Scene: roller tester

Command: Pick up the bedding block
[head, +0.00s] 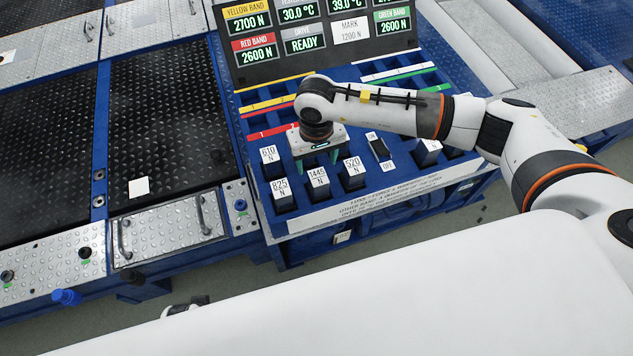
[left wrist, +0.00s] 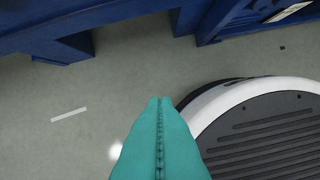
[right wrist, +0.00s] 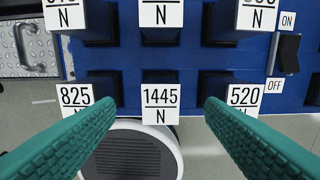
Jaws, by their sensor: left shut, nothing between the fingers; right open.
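No block is marked as bedding in words; the blocks carry newton labels, so I cannot tell which one is meant. In the front row stand the 825 N block (head: 281,189), the 1445 N block (head: 318,178) and the 520 N block (head: 352,166). The 610 N block (head: 268,155) is behind them. My right gripper (head: 320,160) is open and points down over this rack. In the right wrist view, the 1445 N block (right wrist: 160,97) shows between its spread fingers (right wrist: 160,106), not gripped. My left gripper (left wrist: 160,101) is shut and empty, over the floor.
An ON/OFF rocker switch (head: 379,148) sits right of the blocks, with more blocks (head: 428,150) beyond it. Coloured slots (head: 268,107) and a readout panel (head: 318,30) lie behind. Left is the roller tester with dark plates (head: 165,110) and a small white square (head: 139,187).

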